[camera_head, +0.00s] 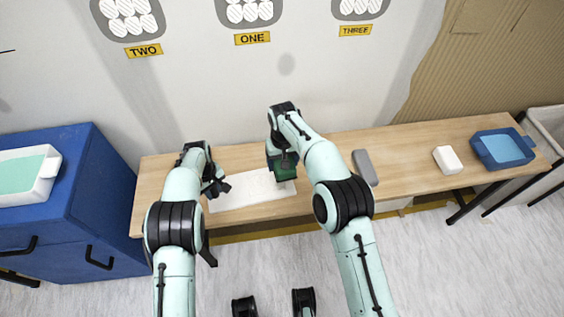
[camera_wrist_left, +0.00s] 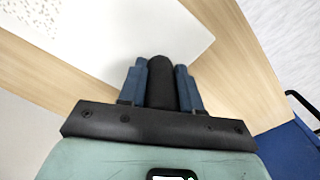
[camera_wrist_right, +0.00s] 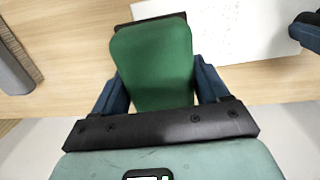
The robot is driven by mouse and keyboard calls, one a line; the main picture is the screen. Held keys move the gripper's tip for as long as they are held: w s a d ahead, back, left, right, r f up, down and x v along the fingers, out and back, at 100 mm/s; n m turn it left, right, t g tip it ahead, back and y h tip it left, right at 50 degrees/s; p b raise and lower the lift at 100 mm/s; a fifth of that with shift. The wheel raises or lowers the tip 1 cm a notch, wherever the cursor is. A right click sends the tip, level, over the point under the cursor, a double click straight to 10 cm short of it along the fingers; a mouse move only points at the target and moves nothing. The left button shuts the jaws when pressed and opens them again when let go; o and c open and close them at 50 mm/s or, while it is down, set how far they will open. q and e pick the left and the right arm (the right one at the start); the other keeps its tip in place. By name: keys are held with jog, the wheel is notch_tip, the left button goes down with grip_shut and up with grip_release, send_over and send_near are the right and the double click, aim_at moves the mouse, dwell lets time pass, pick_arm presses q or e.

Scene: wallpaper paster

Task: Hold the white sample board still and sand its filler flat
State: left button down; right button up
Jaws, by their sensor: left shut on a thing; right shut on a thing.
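The white sample board (camera_head: 238,195) lies flat on the wooden table (camera_head: 157,185). Speckled filler marks its face in the left wrist view (camera_wrist_left: 28,16). My left gripper (camera_head: 217,187) is at the board's left end. Its blue fingers are shut on a black rounded piece (camera_wrist_left: 160,80) at the board's edge; I cannot tell whether this is fixed to the board. My right gripper (camera_wrist_right: 155,85) is shut on the green sanding block (camera_wrist_right: 152,60), which has a dark underside. The block is over the board's right end; whether it touches is hidden.
A grey block (camera_head: 365,167), a white block (camera_head: 447,160) and a blue tray (camera_head: 503,149) stand to the right on the table. A blue cabinet (camera_head: 90,215) with a white tray (camera_head: 50,172) is at the left. The wall is close behind the table.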

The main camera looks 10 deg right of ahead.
pick_arm(q)
jog(key=c, duration=0.7)
grip_release()
jog(key=shift+f, duration=0.1)
notch_tip(320, 180, up, 12)
jog(key=shift+r, duration=0.1)
